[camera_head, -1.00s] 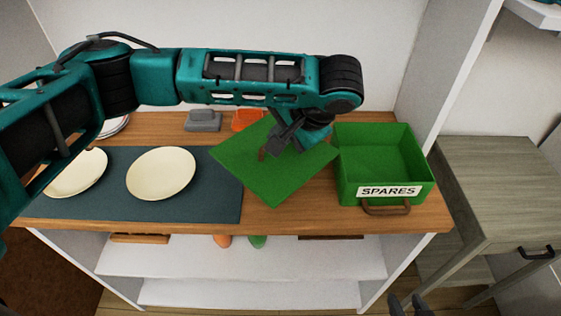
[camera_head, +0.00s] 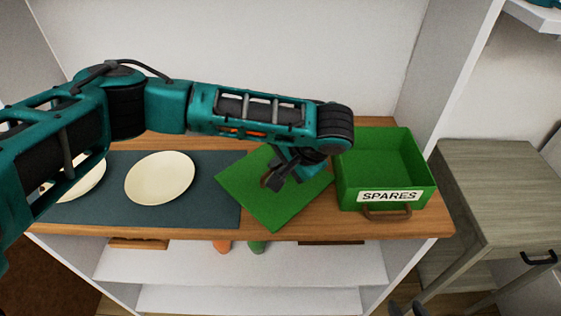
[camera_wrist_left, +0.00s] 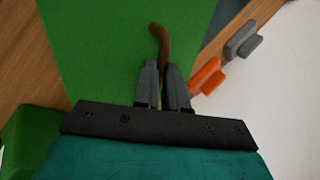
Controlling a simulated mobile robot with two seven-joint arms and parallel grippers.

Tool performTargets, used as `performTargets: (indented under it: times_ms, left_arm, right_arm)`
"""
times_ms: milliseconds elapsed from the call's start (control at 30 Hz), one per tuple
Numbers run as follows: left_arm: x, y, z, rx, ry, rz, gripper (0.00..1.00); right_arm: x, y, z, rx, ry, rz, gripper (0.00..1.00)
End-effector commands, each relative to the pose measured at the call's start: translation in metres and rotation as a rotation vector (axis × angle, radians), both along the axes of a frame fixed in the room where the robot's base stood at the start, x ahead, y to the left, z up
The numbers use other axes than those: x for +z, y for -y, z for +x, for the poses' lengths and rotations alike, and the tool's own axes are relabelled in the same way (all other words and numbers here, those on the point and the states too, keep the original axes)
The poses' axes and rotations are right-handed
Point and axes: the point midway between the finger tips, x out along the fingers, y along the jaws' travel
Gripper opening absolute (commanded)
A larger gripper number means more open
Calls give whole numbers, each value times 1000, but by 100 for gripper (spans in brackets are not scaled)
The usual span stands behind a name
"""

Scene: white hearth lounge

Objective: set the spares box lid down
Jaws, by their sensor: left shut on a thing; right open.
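The green spares box lid (camera_head: 262,200) is a flat square with a brown handle (camera_wrist_left: 160,45). My left gripper (camera_head: 273,183) is shut on that handle, and the wrist view shows its fingers (camera_wrist_left: 164,75) around it. The lid is over the wooden top, left of the open spares box, and overlaps the right end of the dark mat in the picture. I cannot tell whether it touches the surface. The green spares box (camera_head: 387,175) stands open and empty, with a SPARES label. My right gripper (camera_head: 408,308) is open at the bottom edge, only partly in view.
Two cream plates (camera_head: 160,178) lie on the dark mat (camera_head: 120,207). An orange block (camera_wrist_left: 206,76) and a grey block (camera_wrist_left: 242,42) stand at the back, mostly behind my arm in the head view. The wooden top's front edge (camera_head: 340,229) is close to the lid.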

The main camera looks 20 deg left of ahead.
Motion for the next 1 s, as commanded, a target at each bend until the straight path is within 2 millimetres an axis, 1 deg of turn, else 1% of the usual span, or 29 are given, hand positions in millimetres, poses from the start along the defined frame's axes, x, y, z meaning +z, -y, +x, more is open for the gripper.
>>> performTargets:
  times_ms: [67,100,300,367,600,733,867,1000]
  left_arm:
    - [-2,0,0,1,-1,0,0]
    - [-3,0,0,1,-1,0,13]
    - [-3,0,0,1,-1,0,32]
    - [-3,0,0,1,-1,0,37]
    - [-2,0,0,0,0,0,37]
    - [6,0,0,0,2,0,37]
    - [28,13,-7,-2,0,-4,37]
    - [55,29,-15,-3,0,-3,37]
  right_arm:
    - [1,0,0,0,0,0,42]
    - [1,0,0,0,0,0,42]
    - [0,0,0,0,0,0,42]
    - [0,0,0,0,0,0,42]
    - [0,0,0,0,-1,0,42]
    - [-3,0,0,0,-1,0,42]
    - [3,0,-1,0,-2,0,42]
    - [6,0,-1,0,-2,0,42]
